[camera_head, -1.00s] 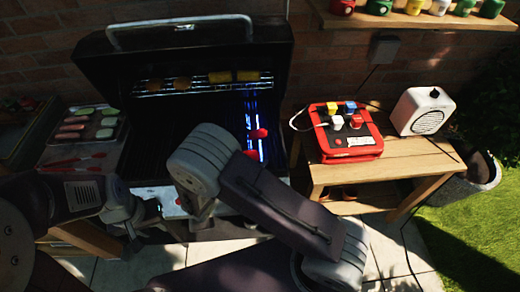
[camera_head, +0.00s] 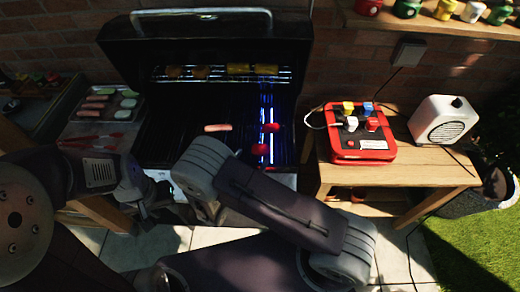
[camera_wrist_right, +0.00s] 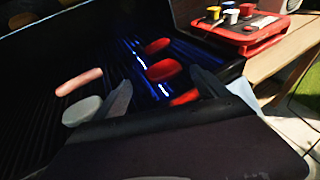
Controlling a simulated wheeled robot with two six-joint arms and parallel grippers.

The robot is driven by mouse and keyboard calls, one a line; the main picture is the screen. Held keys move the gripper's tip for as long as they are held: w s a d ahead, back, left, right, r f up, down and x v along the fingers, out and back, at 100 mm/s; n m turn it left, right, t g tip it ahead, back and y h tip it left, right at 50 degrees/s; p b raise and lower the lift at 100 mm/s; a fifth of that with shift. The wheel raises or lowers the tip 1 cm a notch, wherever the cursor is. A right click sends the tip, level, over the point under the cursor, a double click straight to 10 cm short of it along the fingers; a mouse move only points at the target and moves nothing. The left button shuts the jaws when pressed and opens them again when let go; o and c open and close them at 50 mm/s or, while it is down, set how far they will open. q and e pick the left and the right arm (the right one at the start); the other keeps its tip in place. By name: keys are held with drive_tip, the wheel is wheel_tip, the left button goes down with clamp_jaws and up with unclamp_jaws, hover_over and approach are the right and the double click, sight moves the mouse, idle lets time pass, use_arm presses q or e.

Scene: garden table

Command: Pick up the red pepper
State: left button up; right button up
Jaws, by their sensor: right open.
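Several red pepper pieces lie on the right part of the grill, over the glowing blue strips. In the right wrist view they line up as a far red piece (camera_wrist_right: 158,46), a middle red piece (camera_wrist_right: 164,70) and a near red piece (camera_wrist_right: 185,97). The head view shows two, an upper one (camera_head: 270,128) and a lower one (camera_head: 258,150). My right gripper (camera_wrist_right: 160,80) is open, its fingers on either side of the near piece in that view; contact cannot be told. The head view hides its fingers behind my arm. My left gripper (camera_head: 145,205) is low left, its jaws unclear.
A sausage (camera_wrist_right: 78,82) and a pale round slice (camera_wrist_right: 82,110) lie left of the right gripper. The open grill lid (camera_head: 205,45) stands behind. A red box with coloured knobs (camera_head: 360,150) and a white speaker (camera_head: 443,121) stand on the right wooden table (camera_head: 425,175).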

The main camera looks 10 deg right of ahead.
sight(260, 149)
drive_tip(key=p+x, duration=0.1)
drive_tip(key=x, duration=0.4)
drive_tip(key=shift+s+d+f, duration=0.1)
drive_tip(key=shift+d+f, duration=0.1)
drive_tip(key=shift+d, duration=0.05)
drive_tip(key=shift+a, duration=0.1)
drive_tip(key=shift+c, duration=1.2)
drive_tip(key=shift+s+r, duration=0.1)
drive_tip(key=c, duration=0.9)
drive_tip(key=shift+r, duration=0.3)
drive_tip(key=r, duration=0.4)
drive_tip(key=shift+s+a, duration=0.2)
drive_tip(key=shift+s, duration=0.2)
drive_tip(key=s+a+r, duration=0.1)
drive_tip(key=s+r, duration=0.1)
drive_tip(key=s, duration=0.1)
drive_tip(key=s+a+r, duration=0.1)
drive_tip(key=s+r, duration=0.1)
drive_tip(key=s, duration=0.2)
drive_tip(key=s+a+r, duration=0.1)
drive_tip(key=s+r, duration=0.1)
drive_tip(key=s, duration=0.1)
drive_tip(key=shift+s+r+b, duration=0.15)
drive_tip(key=shift+r+b, duration=0.05)
drive_tip(key=shift+b, duration=0.2)
